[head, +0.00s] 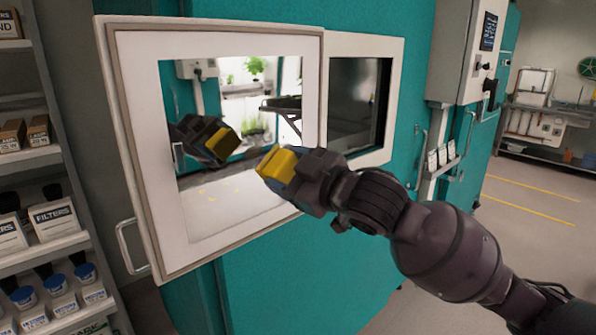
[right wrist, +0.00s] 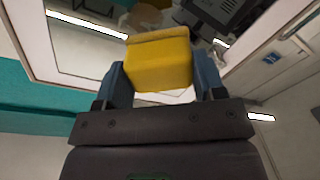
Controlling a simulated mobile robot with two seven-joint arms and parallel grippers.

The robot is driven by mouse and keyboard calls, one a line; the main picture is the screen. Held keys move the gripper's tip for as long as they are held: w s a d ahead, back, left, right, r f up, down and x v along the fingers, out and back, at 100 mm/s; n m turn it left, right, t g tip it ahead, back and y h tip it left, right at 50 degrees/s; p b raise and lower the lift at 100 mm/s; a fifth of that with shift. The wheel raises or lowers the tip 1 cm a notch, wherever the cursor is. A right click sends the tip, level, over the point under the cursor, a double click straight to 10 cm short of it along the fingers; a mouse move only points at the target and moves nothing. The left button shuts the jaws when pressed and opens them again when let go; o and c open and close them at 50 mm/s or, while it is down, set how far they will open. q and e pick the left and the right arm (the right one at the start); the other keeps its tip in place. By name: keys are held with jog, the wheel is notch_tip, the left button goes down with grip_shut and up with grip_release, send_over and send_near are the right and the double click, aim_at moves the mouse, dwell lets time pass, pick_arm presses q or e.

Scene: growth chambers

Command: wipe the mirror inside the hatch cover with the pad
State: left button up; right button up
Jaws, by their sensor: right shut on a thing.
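The hatch cover (head: 143,150) stands open on the teal chamber, with its white-framed inner side facing me. The mirror (head: 205,205) is set in it and reflects plants, the floor and my gripper with the pad. My right gripper (head: 281,172) is shut on the yellow pad (head: 275,162). The pad is in front of the mirror's right part, and a gap to its reflection shows it apart from the glass. In the right wrist view the pad (right wrist: 158,62) sits between the blue fingers (right wrist: 160,85), with the mirror behind it. My left gripper is not in view.
The hatch opening (head: 358,100) is right of the cover, dark inside. A shelf with filter boxes (head: 52,217) and blue-lidded jars (head: 85,272) stands close on the left. The floor at right (head: 510,215) is clear.

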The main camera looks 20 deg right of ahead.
aim_at(266, 168)
jog(key=shift+m+h, duration=0.3)
jog(key=shift+a+f+x, duration=0.15)
jog(key=shift+f+x, duration=0.05)
jog(key=shift+x, duration=1.15)
jog(key=shift+a+f+x, duration=0.15)
jog(key=shift+x, duration=1.15)
jog(key=shift+s, duration=0.15)
jog(key=shift+x, duration=1.05)
jog(key=shift+d, duration=0.1)
jog(key=shift+w+d, duration=0.3)
jog(key=shift+d, duration=0.65)
jog(key=shift+w+d, duration=0.35)
jog(key=shift+d, duration=0.55)
jog(key=shift+w, duration=0.1)
jog(key=shift+a, duration=0.1)
